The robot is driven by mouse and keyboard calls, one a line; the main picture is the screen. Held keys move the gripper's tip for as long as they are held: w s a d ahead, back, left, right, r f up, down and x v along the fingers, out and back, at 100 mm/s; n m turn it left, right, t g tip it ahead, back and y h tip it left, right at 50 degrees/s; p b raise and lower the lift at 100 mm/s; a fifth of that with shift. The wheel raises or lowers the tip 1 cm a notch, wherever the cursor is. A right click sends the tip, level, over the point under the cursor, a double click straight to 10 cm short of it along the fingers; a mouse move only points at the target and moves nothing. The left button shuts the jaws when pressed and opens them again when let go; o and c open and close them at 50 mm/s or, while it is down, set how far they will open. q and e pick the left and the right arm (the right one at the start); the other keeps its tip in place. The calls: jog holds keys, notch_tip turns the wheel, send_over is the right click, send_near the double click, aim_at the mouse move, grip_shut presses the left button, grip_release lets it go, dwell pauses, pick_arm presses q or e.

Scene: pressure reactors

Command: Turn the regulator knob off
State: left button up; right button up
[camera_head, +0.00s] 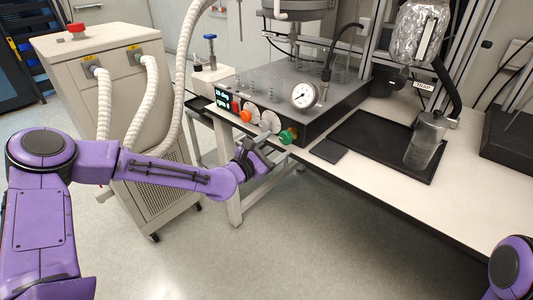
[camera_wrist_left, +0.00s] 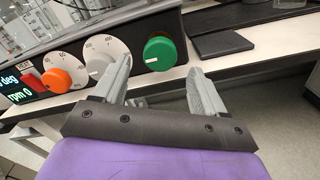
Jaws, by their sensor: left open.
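A reactor control box (camera_head: 325,115) stands on the bench with a row of knobs on its front. The row has an orange knob (camera_head: 246,116) and a grey knob (camera_head: 269,122), each on a white dial, then a green knob (camera_head: 288,135) at the right end. I cannot tell which is the regulator. My left gripper (camera_head: 276,148) is open and empty in front of the panel's right end. In the left wrist view the green knob (camera_wrist_left: 159,53) lies ahead between the fingers, apart from them. The left finger overlaps the grey knob (camera_wrist_left: 98,62). My right gripper is out of view.
A display (camera_wrist_left: 18,90) and a red button (camera_wrist_left: 33,79) sit left of the knobs. A pressure gauge (camera_head: 304,95) rises above the panel. A black tray (camera_head: 375,140) with a bottle (camera_head: 425,140) lies to the right. A hosed cabinet (camera_head: 110,65) stands left.

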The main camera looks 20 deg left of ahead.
pick_arm(q)
jog(key=v, duration=0.5)
jog(key=shift+s, duration=0.1)
jog(key=s+f+m+g+y, duration=0.35)
jog(key=s+f+m, duration=0.3)
jog(key=f, duration=0.45)
jog(key=s+f+m+g+y, duration=0.2)
jog(key=s+f+m+g, duration=0.4)
jog(key=f, duration=0.5)
jog(key=s+a+f+m+g+y, duration=0.1)
jog(key=s+a+f+m, duration=0.1)
jog(key=s, duration=0.6)
jog(key=s+a+f+m+g+y, duration=0.1)
jog(key=s+a+f+m+g, duration=0.1)
jog(key=s+f, duration=0.3)
jog(key=s+a+f+m+g+y+p, duration=0.1)
jog(key=s+a+f+m+y, duration=0.1)
jog(key=s, duration=0.9)
jog(key=shift+a+f+m, duration=0.45)
jog(key=shift+f+m, duration=0.3)
jog(key=shift+f, duration=0.05)
